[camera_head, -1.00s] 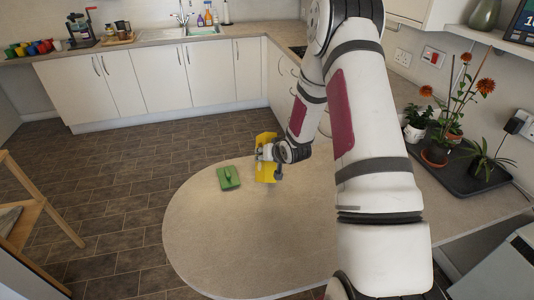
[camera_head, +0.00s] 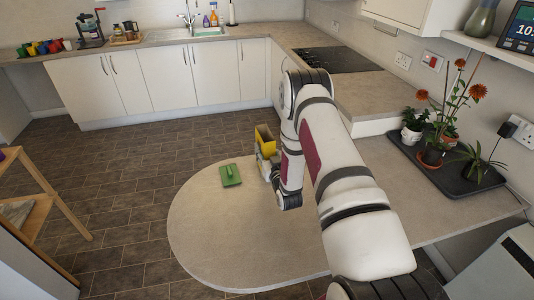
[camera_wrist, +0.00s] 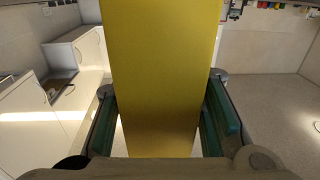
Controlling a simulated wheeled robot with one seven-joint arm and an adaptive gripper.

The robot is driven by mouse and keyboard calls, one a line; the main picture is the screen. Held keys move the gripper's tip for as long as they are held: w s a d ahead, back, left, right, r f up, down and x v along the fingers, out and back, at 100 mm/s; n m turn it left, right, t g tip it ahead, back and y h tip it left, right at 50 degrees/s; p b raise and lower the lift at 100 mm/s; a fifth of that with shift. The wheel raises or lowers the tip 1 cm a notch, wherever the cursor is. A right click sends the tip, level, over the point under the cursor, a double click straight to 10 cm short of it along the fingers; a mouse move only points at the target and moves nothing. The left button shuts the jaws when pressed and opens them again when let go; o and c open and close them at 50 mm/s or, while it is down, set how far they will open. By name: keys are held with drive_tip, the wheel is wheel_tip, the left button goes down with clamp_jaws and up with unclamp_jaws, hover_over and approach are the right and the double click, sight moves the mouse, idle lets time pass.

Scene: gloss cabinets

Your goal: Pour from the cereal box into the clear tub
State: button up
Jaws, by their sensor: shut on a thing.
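The yellow cereal box (camera_head: 265,141) is near the far edge of the rounded worktop in the head view. Its top looks open and dark inside, and it looks roughly upright. My gripper (camera_head: 268,168) is shut on it, partly hidden by my forearm. In the wrist view the yellow box (camera_wrist: 160,75) fills the middle, with one finger of my gripper (camera_wrist: 160,120) along each side. I cannot make out the clear tub in either view; my arm covers part of the worktop.
A green brush-like object (camera_head: 230,176) lies on the rounded worktop (camera_head: 215,235), left of the box. The worktop's front left is clear. A dark tray (camera_head: 455,178) with potted plants stands at the right. A wooden rack (camera_head: 40,190) stands at far left.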

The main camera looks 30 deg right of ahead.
drive_tip(key=shift+r, duration=0.1)
wheel_tip(320, 180, up, 3)
drive_tip(key=shift+f+p, duration=0.1)
drive_tip(key=shift+p, duration=0.8)
